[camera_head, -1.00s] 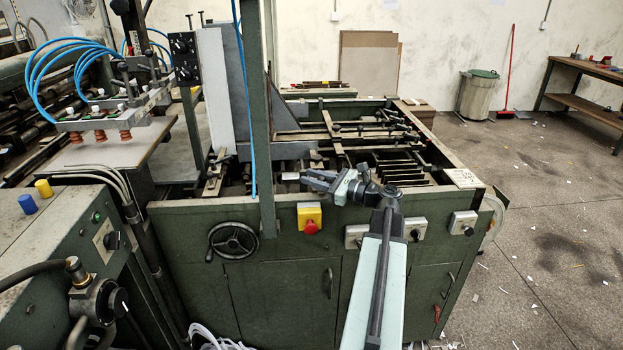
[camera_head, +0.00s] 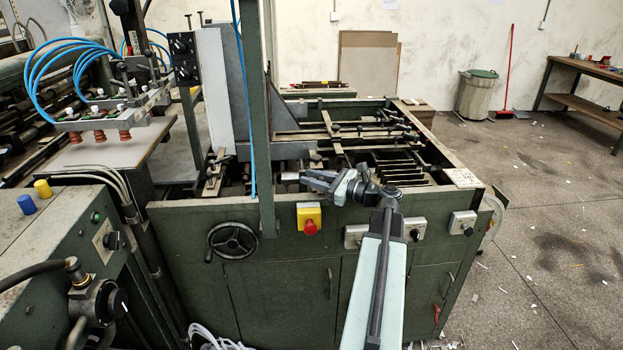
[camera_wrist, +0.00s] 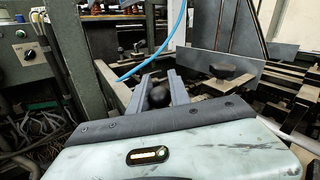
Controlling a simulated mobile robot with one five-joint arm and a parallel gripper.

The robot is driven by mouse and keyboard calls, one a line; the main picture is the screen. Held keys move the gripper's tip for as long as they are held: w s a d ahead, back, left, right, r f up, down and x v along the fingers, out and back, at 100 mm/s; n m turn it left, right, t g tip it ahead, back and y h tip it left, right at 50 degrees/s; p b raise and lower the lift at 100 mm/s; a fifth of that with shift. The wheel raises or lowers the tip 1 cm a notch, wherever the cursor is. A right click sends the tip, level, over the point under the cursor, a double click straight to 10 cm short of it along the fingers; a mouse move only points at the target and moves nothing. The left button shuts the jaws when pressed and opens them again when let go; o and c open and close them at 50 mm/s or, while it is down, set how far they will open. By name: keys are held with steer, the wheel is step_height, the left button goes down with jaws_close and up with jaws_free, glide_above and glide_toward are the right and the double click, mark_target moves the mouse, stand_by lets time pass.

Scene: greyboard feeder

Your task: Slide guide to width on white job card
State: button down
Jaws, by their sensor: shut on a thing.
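In the wrist view, my gripper (camera_wrist: 158,92) has its two grey fingers on either side of a dark round knob (camera_wrist: 158,97) and is shut on it. The guide under the knob is mostly hidden by the fingers and my wrist. In the head view, my gripper (camera_head: 284,177) reaches left over the front edge of the green feeder (camera_head: 270,280); the knob is too small to make out there. The white job card (camera_head: 463,178) lies on the feeder's front right corner, with writing too small to read.
A green upright post (camera_head: 257,120) and a blue hose (camera_head: 246,110) stand close left of my gripper. A second black knob (camera_wrist: 226,70) sits by a metal plate in the wrist view. A red stop button (camera_head: 310,227) and a handwheel (camera_head: 232,241) are on the front panel.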

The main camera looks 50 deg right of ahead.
stand_by(0.3)
steer(key=shift+w+d, duration=0.7)
steer(key=shift+w, duration=0.15)
steer(key=shift+s, duration=0.1)
steer(key=c, duration=1.2)
jaws_free()
steer(key=v, duration=0.8)
